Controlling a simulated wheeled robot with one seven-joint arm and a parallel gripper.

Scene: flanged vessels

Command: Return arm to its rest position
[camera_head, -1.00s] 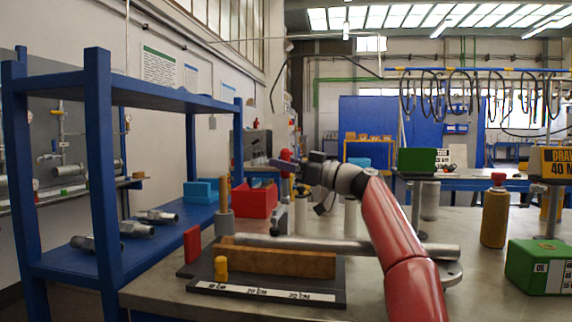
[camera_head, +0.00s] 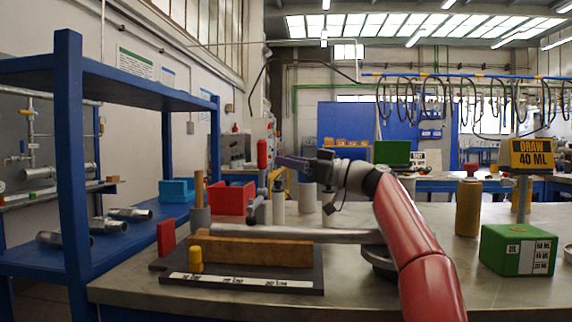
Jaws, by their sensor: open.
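My gripper (camera_head: 284,162) is at the end of my red arm, raised above the workbench (camera_head: 375,295) and pointing left. It is open and I see nothing held in it. Its fingertips are close in the picture to a red-topped upright item (camera_head: 262,154); I cannot tell if they touch. My arm rises from the lower right and bends left at a pale wrist joint. Below the gripper, a grey pipe (camera_head: 300,234) lies level behind a wooden block (camera_head: 250,251) on a dark base plate (camera_head: 308,274).
A blue shelf rack (camera_head: 68,150) with metal fittings (camera_head: 83,225) stands at left. A red bin (camera_head: 232,197) and white cylinders stand behind the block. At right are a tan bottle (camera_head: 467,208), a green box (camera_head: 518,250) and a "DRAW 40 ML" sign (camera_head: 532,156).

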